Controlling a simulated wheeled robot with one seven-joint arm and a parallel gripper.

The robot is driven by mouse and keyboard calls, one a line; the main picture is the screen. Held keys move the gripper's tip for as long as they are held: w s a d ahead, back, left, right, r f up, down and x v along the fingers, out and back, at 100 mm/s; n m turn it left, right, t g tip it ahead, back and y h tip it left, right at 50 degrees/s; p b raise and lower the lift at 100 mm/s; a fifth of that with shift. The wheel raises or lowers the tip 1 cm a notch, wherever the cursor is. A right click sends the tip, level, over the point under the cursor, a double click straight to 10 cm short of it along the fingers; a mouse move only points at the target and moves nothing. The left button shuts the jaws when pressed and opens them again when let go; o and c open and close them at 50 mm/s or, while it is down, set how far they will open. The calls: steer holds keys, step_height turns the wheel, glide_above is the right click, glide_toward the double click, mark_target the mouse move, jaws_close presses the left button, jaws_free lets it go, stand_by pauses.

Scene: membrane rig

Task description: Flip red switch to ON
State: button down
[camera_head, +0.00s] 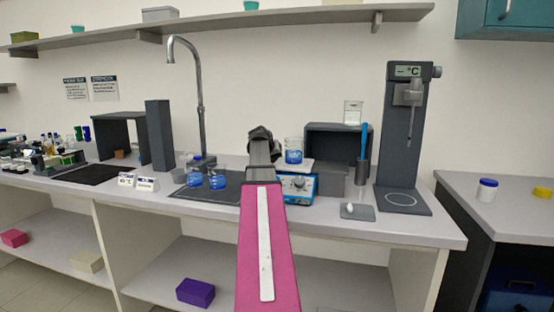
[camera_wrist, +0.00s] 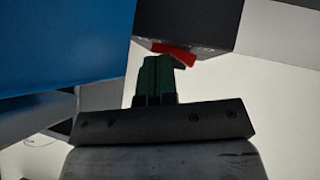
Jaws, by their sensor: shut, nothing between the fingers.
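The red switch (camera_wrist: 175,53) shows in the wrist view as a small tilted red piece on the lower edge of a dark body. I cannot read its ON or OFF marking. My gripper (camera_wrist: 154,62) has its dark green fingers together, with nothing between them. The fingertips are just below and left of the red switch and appear very close to it; I cannot tell whether they touch. In the head view, my pink arm reaches to the blue hotplate-like device (camera_head: 301,187), and the fingers and the switch are hidden there.
A beaker with blue liquid (camera_head: 294,152) stands on the blue device. Blue-liquid flasks (camera_head: 217,180) stand left of my arm, near the tap (camera_head: 201,110). A grey box (camera_head: 332,181) and a tall dispenser (camera_head: 403,140) stand to the right. A shelf (camera_head: 300,17) hangs above.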

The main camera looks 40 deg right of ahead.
steer(key=shift+w+a+r, duration=0.1)
steer(key=shift+w+a, duration=0.15)
steer(key=shift+w, duration=0.1)
steer(key=shift+r, duration=0.1)
steer(key=shift+r, duration=0.25)
steer(key=r, duration=0.4)
steer(key=shift+a, duration=0.2)
steer(key=s+d+v, duration=0.1)
steer(key=v, duration=0.8)
steer(key=shift+s+r, duration=0.2)
steer(key=shift+s, duration=0.15)
